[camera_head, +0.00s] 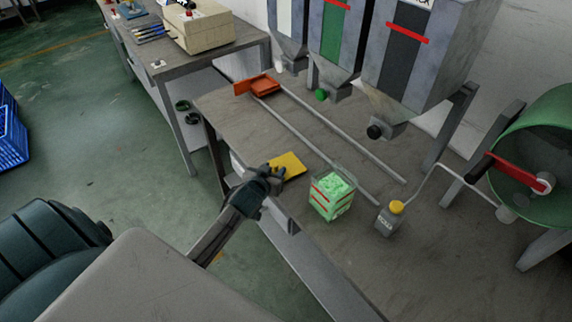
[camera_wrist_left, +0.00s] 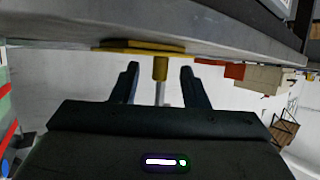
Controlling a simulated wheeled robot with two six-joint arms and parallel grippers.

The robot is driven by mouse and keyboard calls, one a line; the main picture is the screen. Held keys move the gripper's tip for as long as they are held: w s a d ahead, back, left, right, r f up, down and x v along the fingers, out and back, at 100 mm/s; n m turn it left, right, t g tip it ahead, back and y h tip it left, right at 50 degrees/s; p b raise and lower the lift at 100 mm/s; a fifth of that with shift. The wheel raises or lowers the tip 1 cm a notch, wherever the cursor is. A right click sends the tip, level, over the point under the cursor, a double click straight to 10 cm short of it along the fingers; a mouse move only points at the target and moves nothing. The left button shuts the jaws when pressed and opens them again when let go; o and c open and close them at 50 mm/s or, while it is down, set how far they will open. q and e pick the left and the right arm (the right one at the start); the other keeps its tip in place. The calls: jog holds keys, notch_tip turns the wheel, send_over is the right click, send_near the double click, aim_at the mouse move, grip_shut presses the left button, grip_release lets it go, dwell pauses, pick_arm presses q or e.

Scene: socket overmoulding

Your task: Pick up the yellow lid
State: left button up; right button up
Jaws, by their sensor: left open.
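The yellow lid (camera_head: 291,165) lies flat on the workbench (camera_head: 240,120), near its front edge. In the left wrist view the lid (camera_wrist_left: 138,47) shows edge-on at the top, and a yellow stem-like part (camera_wrist_left: 160,68) sticks out from it. My left gripper (camera_head: 273,173) is at the lid's left side. In the left wrist view my left gripper (camera_wrist_left: 160,70) is open, with the yellow stem between its two fingers; whether they touch it I cannot tell. My right gripper is in neither view.
A clear box of green pellets (camera_head: 330,195) stands right of the lid. A green drum (camera_head: 540,140) is at right.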

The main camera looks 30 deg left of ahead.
pick_arm(q)
jog(key=shift+w+f, duration=0.2)
jog(key=shift+w, duration=0.1)
jog(key=shift+c, duration=0.4)
grip_shut()
jog(key=shift+r, duration=0.15)
